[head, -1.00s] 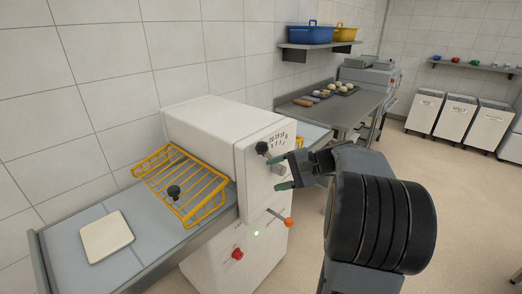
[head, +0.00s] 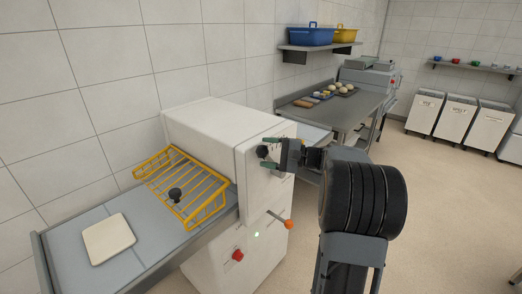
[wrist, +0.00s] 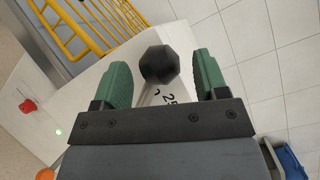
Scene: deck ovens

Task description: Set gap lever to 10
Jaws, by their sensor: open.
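The gap lever's black knob (head: 262,151) stands out from the upper front face of the white dough sheeter (head: 203,133). In the wrist view the knob (wrist: 159,64) sits between the two green fingertips, with a gap on each side. My gripper (head: 268,152) is open around the knob and does not visibly touch it. It covers most of the number scale in the head view. Part of the scale (wrist: 167,99), with a "25", shows beside the lever in the wrist view. The exact lever setting cannot be read.
An orange-tipped lever (head: 288,224) and a red knob (head: 237,255) sit lower on the machine. A yellow wire guard (head: 183,187) and a pale dough slab (head: 108,239) are on the left belt. A steel table (head: 345,110) stands behind. The floor at right is clear.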

